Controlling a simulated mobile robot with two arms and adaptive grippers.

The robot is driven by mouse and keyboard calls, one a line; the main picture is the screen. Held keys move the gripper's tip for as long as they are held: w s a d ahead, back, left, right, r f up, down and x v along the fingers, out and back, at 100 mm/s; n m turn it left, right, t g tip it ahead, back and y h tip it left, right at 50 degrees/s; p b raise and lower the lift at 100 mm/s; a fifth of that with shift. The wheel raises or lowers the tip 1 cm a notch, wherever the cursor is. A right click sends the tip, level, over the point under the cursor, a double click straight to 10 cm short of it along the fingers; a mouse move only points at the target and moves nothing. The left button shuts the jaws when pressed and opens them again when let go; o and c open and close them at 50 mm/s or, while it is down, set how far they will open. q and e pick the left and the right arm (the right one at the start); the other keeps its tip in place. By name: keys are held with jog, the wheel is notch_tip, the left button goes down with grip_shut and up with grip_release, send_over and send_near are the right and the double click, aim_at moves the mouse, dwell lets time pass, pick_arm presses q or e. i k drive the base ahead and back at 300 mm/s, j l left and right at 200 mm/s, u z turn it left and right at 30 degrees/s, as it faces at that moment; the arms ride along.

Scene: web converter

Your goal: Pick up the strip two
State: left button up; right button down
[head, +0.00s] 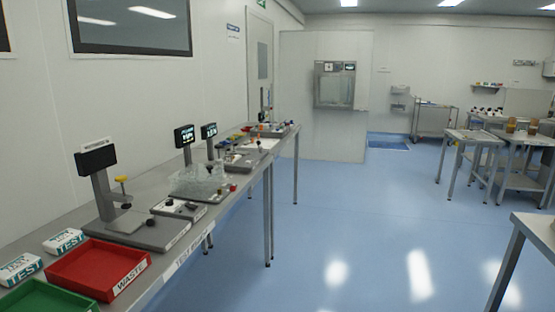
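I cannot make out a part clearly marked as strip two. Two white packs with green "TEST" lettering lie at the left end of the long grey bench (160,190). The nearer pack (18,268) is at the picture's left edge. The farther pack (63,241) lies behind it, close to the red tray. Whether either is a strip is not clear. Neither of my grippers is in view.
A red "WASTE" tray (97,270) and a green tray (45,298) stand at the bench's near end. Behind them are a device with a dark display (96,158) and a clear rack (198,181). Blue floor (340,230) is open to the right; a table corner (540,230) juts in.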

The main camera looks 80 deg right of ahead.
aim_at(230, 160)
jog(key=z, duration=1)
jog(key=k+z, duration=0.1)
jog(key=z, duration=0.9)
jog(key=k+z, duration=0.1)
jog(key=z, duration=0.4)
